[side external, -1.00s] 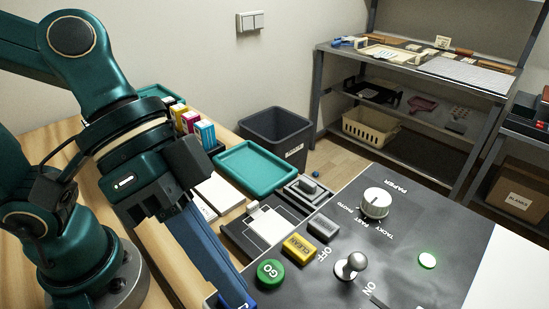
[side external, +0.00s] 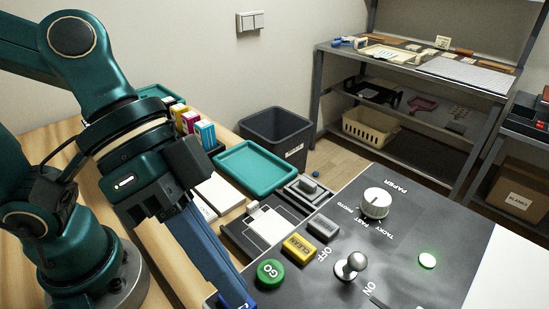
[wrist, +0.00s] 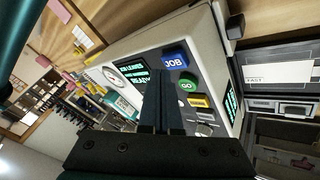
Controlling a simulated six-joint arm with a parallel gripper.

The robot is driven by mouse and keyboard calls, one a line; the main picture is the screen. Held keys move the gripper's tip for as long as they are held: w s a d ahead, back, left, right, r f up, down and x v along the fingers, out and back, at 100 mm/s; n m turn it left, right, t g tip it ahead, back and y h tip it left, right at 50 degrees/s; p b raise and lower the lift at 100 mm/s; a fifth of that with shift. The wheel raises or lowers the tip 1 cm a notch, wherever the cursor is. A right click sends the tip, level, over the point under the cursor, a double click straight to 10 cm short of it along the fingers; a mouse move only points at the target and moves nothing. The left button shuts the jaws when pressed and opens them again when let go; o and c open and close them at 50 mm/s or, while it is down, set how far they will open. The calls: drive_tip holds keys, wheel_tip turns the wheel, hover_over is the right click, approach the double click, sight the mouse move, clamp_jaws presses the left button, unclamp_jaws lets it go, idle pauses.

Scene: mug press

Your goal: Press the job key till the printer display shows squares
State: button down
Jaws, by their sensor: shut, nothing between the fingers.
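The blue JOB key (wrist: 174,61) sits on the printer's panel in the wrist view, above the green GO key (wrist: 187,83). The GO key also shows in the side view (side external: 270,272). The printer display (wrist: 132,76) has lit green lines beside the JOB key; one line seems to read LEAVES, the rest is too small to be sure. My gripper (wrist: 161,74) is shut and empty, its tips just left of and below the JOB key in the wrist view. I cannot tell whether they touch the panel. In the side view the tips reach the bottom edge.
The yellow CLEAN key (side external: 299,249), a grey key (side external: 323,226), a metal toggle lever (side external: 351,264) and a white dial (side external: 376,203) stand on the same panel. A teal tray (side external: 256,166), ink boxes (side external: 204,134) and a dark bin (side external: 275,136) lie beyond.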

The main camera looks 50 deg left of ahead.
drive_tip(key=shift+f, duration=0.1)
drive_tip(key=shift+f, duration=0.3)
drive_tip(key=shift+r, duration=0.1)
idle(0.3)
drive_tip(key=shift+r, duration=0.35)
drive_tip(key=shift+r, duration=2.5)
